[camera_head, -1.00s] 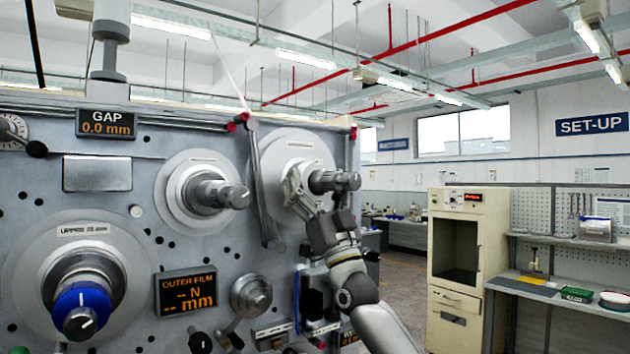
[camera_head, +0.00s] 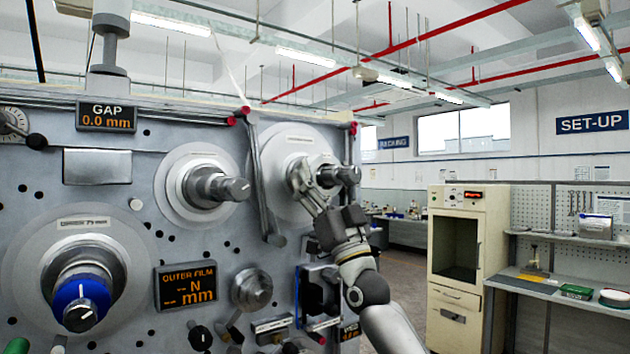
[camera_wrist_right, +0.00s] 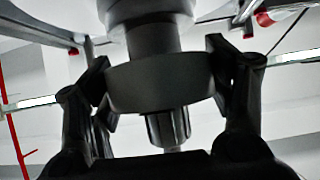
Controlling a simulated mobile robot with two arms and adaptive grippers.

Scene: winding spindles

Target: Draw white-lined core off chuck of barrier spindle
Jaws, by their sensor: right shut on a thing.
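The right-hand spindle (camera_head: 283,160), with a pale round flange, stands on the grey machine face; its label is too small to read. My right gripper (camera_head: 312,182) is at this spindle, its fingers on a ring-shaped core (camera_head: 322,164) around the chuck. In the right wrist view, the core (camera_wrist_right: 160,82) looks like a dark grey band between the two fingers (camera_wrist_right: 163,90). The chuck's ribbed end (camera_wrist_right: 168,127) shows beyond it. The dark spindle nose (camera_head: 347,175) sticks out past the core. The white lining cannot be made out. My left gripper is out of view.
Another spindle (camera_head: 215,187) stands to the left, and one with a blue collar (camera_head: 82,292) lower left. A grey lever arm (camera_head: 262,185) hangs just left of the gripped spindle. Open floor and a cream cabinet (camera_head: 468,262) lie to the right.

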